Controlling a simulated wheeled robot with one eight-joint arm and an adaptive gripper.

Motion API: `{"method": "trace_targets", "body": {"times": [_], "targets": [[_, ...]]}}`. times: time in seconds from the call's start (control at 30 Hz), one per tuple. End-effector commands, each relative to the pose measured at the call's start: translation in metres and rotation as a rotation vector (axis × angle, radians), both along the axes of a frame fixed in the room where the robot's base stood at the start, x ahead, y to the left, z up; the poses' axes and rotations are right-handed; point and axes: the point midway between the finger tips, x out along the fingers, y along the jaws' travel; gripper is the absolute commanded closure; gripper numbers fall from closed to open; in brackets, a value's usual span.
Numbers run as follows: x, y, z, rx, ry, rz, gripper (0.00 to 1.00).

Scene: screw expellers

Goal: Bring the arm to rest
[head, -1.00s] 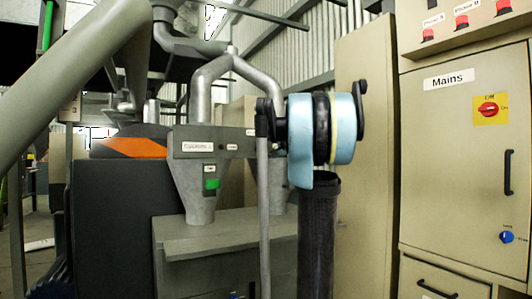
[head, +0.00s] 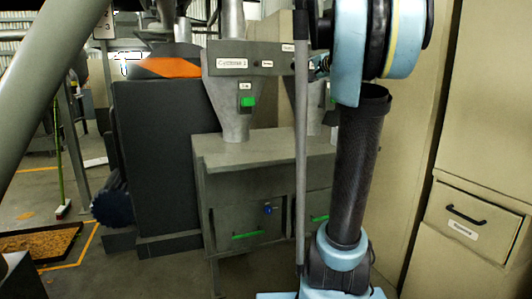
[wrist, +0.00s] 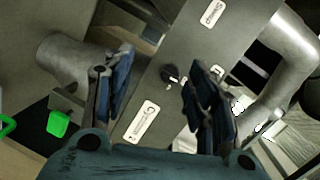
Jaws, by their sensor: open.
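My gripper (wrist: 158,92) shows in the wrist view with its two dark blue fingers spread apart and nothing between them. Beyond the fingers is the grey machine panel (wrist: 165,100) with white labels and a dark knob. In the head view my arm stands folded upright at the right of centre, a light blue joint above a black tube. My gripper is mostly hidden behind the arm there. The panel labelled as a cyclone (head: 258,60) is left of the arm, with a green switch (head: 248,101) on the funnel below it.
A grey cabinet (head: 250,152) with green-handled drawers stands close behind my arm. A beige cabinet (head: 470,120) with a black-handled drawer is at the right. A large dark machine with an orange stripe (head: 165,67) is at the left.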

Motion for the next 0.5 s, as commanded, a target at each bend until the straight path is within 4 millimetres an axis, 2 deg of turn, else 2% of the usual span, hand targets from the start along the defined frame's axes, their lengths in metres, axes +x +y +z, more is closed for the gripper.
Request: {"method": "trace_targets", "body": {"times": [0.1, 0.2, 0.33, 0.5], "targets": [[-0.040, 0.034, -0.048, -0.114, 0.056, 0.090, 0.48], [-0.077, 0.057, -0.093, -0.219, 0.111, 0.168, 0.48], [-0.127, 0.077, -0.153, -0.352, 0.189, 0.261, 0.48], [-0.194, 0.090, -0.233, -0.527, 0.298, 0.370, 0.48]]}}
